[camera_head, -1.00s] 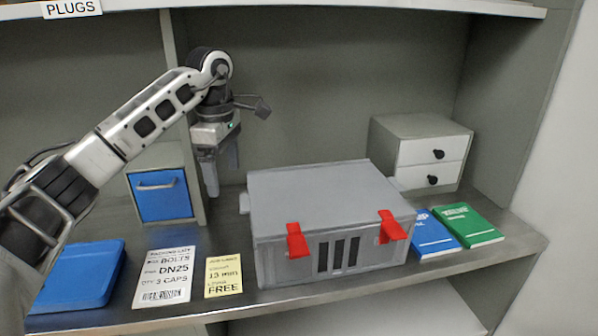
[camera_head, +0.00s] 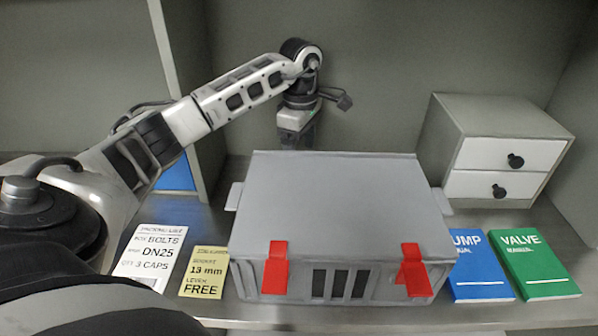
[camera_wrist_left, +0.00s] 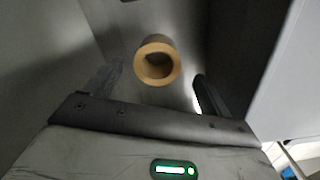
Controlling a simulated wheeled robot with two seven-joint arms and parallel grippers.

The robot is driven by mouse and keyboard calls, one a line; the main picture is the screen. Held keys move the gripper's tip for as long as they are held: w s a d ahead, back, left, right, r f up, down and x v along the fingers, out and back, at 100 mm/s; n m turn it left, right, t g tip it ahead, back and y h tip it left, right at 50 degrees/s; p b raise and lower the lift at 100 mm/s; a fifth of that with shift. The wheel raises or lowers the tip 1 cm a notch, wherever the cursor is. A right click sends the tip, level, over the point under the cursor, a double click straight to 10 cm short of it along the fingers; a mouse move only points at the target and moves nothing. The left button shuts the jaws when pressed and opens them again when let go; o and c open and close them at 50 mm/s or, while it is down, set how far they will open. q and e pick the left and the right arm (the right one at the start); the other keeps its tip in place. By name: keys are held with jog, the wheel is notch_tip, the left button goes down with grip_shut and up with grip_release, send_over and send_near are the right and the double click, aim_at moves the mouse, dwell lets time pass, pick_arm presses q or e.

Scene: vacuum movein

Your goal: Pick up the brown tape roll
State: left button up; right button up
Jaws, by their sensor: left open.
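The brown tape roll (camera_wrist_left: 141,66) shows in the left wrist view, with its round open end facing the camera. It appears between the two fingers of my left gripper (camera_wrist_left: 157,88) and beyond them, with no contact visible. The fingers are spread apart and hold nothing. In the head view my left gripper (camera_head: 296,138) points down behind the grey case, and its fingertips are hidden by the case. The tape roll is hidden in the head view. My right gripper is not in view.
The grey case (camera_head: 340,205) with red latches fills the shelf's middle, in front of my left gripper. A white drawer unit (camera_head: 500,150) and blue (camera_head: 480,265) and green manuals (camera_head: 537,263) are to the right. Two labels (camera_head: 152,253) lie at left.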

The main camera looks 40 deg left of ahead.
pick_arm(q)
jog(key=shift+w+a+f+p, duration=0.15)
jog(key=shift+f+p, duration=0.15)
jog(key=shift+f, duration=1.25)
jog(key=shift+s+a+f+p, duration=0.1)
jog(key=shift+f+p, duration=0.15)
jog(key=shift+f, duration=1.3)
jog(key=shift+c, duration=0.3)
jog(key=c, duration=1.1)
